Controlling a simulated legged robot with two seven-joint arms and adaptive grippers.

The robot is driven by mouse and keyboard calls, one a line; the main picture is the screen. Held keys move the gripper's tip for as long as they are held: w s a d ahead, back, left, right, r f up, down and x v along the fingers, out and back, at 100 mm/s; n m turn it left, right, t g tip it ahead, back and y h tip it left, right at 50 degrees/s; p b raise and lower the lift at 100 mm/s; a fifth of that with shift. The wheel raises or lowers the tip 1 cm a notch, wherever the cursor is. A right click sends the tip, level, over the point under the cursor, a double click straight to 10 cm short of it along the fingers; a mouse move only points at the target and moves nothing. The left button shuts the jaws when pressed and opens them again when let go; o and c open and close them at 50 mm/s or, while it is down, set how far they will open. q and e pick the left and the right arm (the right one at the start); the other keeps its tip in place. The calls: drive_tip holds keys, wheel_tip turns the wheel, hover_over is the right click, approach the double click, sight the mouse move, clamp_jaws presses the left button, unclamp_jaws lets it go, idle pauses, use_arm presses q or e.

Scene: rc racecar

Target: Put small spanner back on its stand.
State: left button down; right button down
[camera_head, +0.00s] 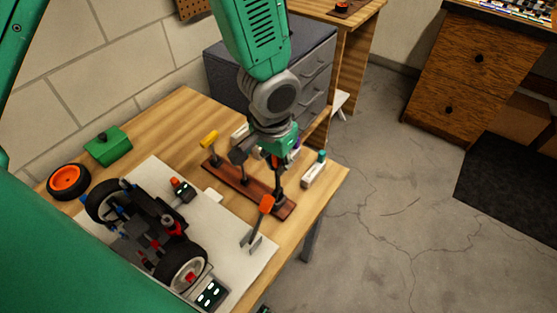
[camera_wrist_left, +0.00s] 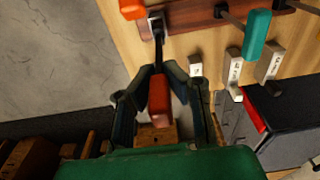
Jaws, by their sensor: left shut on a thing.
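My left gripper (camera_head: 274,158) is low over the near right end of the brown wooden stand (camera_head: 225,180). It is shut on a red-handled tool (camera_wrist_left: 158,100), which I take for the small spanner. The tool's dark shaft (camera_head: 280,190) points down to that end of the stand; I cannot tell whether it is seated or just above. The stand also holds a yellow-handled tool (camera_head: 209,139) at its far end and a teal-handled one (camera_wrist_left: 257,36), seen in the left wrist view. My right gripper is not in view.
An orange-handled tool (camera_head: 266,204) stands tilted near the white mat's edge, close to the stand. The RC car (camera_head: 145,230) is on the mat. Pale labelled blocks (camera_head: 313,172) lie behind the stand. A grey drawer cabinet (camera_head: 318,75) stands beyond the table.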

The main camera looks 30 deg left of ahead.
use_arm(q)
drive_tip(key=shift+p, duration=0.55)
idle(0.9)
drive_tip(key=shift+f+b, duration=1)
drive_tip(key=shift+f, duration=0.95)
drive_tip(key=c, duration=1.6)
unclamp_jaws()
drive_tip(key=shift+r, duration=0.2)
drive_tip(key=r, duration=0.7)
drive_tip(key=s+r, duration=0.1)
drive_tip(key=r, duration=0.2)
drive_tip(key=shift+r, duration=0.75)
